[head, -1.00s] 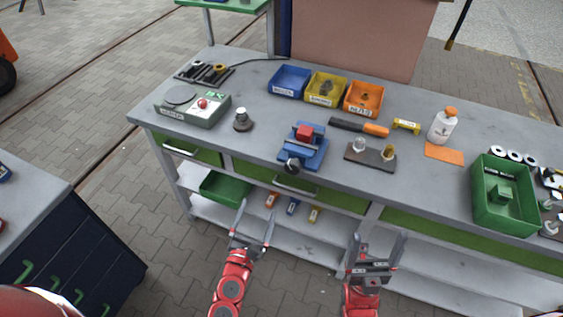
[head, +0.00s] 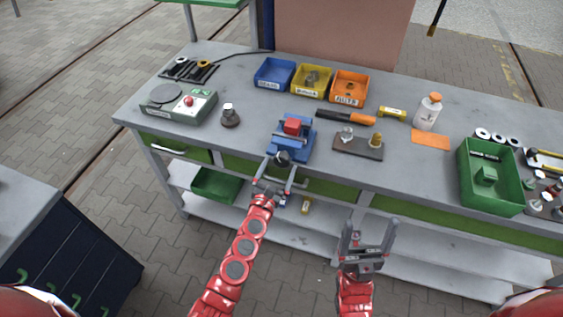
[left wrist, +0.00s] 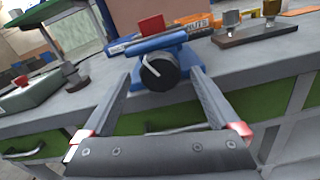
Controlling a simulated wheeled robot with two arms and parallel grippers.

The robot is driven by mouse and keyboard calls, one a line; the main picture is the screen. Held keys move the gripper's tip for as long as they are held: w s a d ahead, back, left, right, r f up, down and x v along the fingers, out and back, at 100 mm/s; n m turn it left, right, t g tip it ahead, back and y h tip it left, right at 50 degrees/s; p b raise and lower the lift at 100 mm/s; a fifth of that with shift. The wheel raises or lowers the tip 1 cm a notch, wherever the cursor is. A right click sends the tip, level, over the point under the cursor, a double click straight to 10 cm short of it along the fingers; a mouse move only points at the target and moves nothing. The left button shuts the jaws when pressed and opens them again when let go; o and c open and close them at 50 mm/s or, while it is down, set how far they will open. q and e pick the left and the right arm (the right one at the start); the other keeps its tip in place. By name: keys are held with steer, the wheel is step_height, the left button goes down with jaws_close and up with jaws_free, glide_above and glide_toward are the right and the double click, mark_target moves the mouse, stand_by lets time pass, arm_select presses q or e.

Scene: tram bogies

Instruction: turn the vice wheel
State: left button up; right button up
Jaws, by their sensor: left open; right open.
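The blue vice (head: 292,140) stands near the front edge of the workbench, with a red block (head: 294,126) at its jaws. Its dark round wheel (head: 283,158) faces the front edge; in the left wrist view the wheel (left wrist: 160,72) shows a light handle bar across it. My left gripper (head: 277,170) is open, just in front of the wheel. In the left wrist view its fingers (left wrist: 162,85) stand to either side of the wheel, with space on both sides; I cannot tell how far the tips reach. My right gripper (head: 369,236) is open and empty, in front of the bench's lower shelf.
Blue, yellow and orange bins (head: 349,88) stand behind. A green drawer front (head: 331,190) lies below.

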arm_select(q)
steer(key=shift+x, duration=1.35)
steer(key=c, duration=1.4)
steer(key=shift+a+f+b, duration=0.1)
steer(key=shift+b, duration=0.4)
steer(key=shift+m, duration=0.5)
